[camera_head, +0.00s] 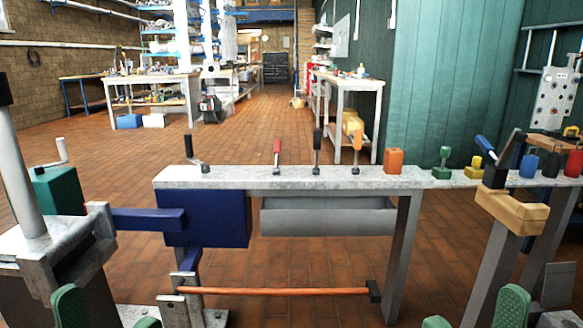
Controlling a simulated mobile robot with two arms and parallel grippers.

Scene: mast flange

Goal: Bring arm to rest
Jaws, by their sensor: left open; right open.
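My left gripper (109,313) shows at the bottom left edge as two green padded fingertips, set apart with nothing between them. My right gripper (473,314) shows at the bottom right edge, also as two green fingertips set apart and empty. Both are low in the picture, in front of the narrow bench (230,178). The rest of both arms is outside the view. A pale upright mast (18,165) stands in a grey metal mount (60,250) at the left, behind my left gripper.
An orange bar (275,291) runs low across the bench's front. A blue box (205,217) and grey trough (325,216) hang beneath the top. Open tiled floor (250,135) lies behind.

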